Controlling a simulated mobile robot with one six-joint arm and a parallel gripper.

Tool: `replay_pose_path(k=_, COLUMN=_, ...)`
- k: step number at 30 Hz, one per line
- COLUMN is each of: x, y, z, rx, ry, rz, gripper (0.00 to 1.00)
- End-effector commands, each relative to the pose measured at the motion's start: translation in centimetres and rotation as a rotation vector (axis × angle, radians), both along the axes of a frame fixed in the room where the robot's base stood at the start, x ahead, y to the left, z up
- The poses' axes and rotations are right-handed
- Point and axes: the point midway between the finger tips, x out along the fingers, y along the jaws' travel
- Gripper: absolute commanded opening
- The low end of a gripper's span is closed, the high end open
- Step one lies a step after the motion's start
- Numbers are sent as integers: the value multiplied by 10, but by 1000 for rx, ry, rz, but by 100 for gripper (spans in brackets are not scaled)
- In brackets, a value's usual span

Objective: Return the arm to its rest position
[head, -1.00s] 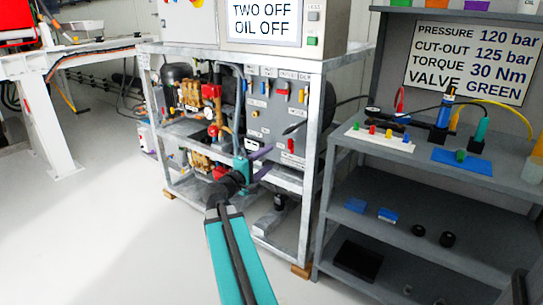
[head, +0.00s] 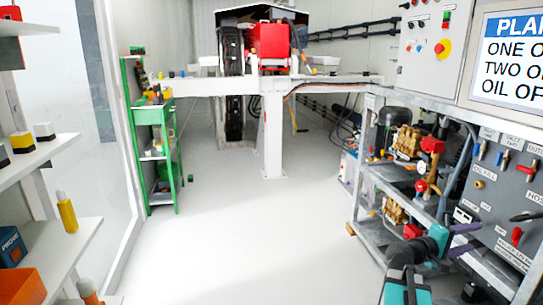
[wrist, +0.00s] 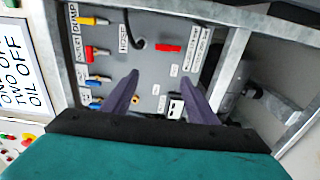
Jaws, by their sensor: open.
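My arm (head: 405,285), teal and dark, reaches up from the bottom right of the head view, in front of the pump rack. My gripper (head: 468,240) has two purple fingers pointing right, towards the grey valve panel (head: 504,195). In the wrist view my gripper (wrist: 160,98) is open, with nothing between the fingers. The grey panel (wrist: 150,60) fills the background there, with yellow, red and blue handles and white labels. I cannot tell the exact gap between the fingertips and the panel.
The metal pump rack (head: 368,185) stands on the right under a control box (head: 425,45). White shelves (head: 45,150) stand at the left, and a green stand (head: 155,115) is farther back. A white bench (head: 272,130) is behind. The middle floor (head: 250,235) is clear.

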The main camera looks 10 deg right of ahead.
Motion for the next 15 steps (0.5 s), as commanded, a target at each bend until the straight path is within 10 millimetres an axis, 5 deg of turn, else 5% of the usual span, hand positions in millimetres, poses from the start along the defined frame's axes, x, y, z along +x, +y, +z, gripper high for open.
replay_pose_path(k=8, x=43, y=46, z=-15, rx=49, ry=80, rz=90, gripper=53)
replay_pose_path(k=15, x=67, y=94, z=-56, rx=145, ry=138, rz=161, gripper=53)
